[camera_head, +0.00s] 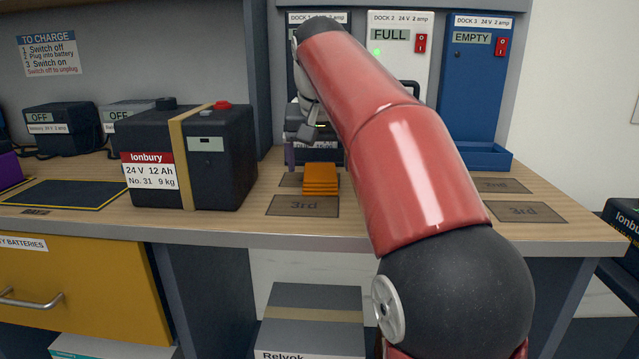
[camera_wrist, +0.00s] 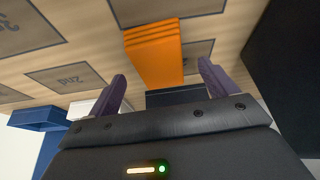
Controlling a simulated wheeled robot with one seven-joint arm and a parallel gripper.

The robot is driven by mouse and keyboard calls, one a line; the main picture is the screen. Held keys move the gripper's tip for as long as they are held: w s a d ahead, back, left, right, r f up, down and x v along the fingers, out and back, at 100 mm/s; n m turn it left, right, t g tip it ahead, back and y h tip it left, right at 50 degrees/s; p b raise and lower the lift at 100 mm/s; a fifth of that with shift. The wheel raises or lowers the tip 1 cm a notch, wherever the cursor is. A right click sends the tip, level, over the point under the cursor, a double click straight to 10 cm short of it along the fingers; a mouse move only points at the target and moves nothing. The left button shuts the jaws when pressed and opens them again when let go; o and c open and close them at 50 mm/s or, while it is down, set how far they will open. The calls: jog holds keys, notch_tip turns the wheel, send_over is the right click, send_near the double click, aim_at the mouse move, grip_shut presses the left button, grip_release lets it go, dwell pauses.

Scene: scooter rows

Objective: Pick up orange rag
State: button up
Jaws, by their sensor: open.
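The orange rag (camera_head: 320,179) lies folded in a small stack on the wooden bench, just behind the front mat marked "3rd". It also shows in the wrist view (camera_wrist: 155,52), ahead of the fingers and between their lines. My gripper (camera_wrist: 160,88) is open, with two purple fingers apart and nothing between them. In the head view only one purple finger (camera_head: 290,157) shows clearly, behind and left of the rag; my red arm hides part of the gripper's surroundings. I see no contact between the fingers and the rag.
A large black Ionbury battery (camera_head: 188,160) with a tan strap stands left of the rag. Behind are the white Dock 2 (camera_head: 402,62) and the blue Dock 3 (camera_head: 476,100). The bench (camera_head: 400,238) has its front edge close to the mats.

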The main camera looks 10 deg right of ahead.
aim_at(320, 172)
jog(key=shift+x, duration=1.3)
jog(key=shift+f, duration=0.25)
jog(key=c, duration=1.1)
jog(key=shift+r, duration=0.1)
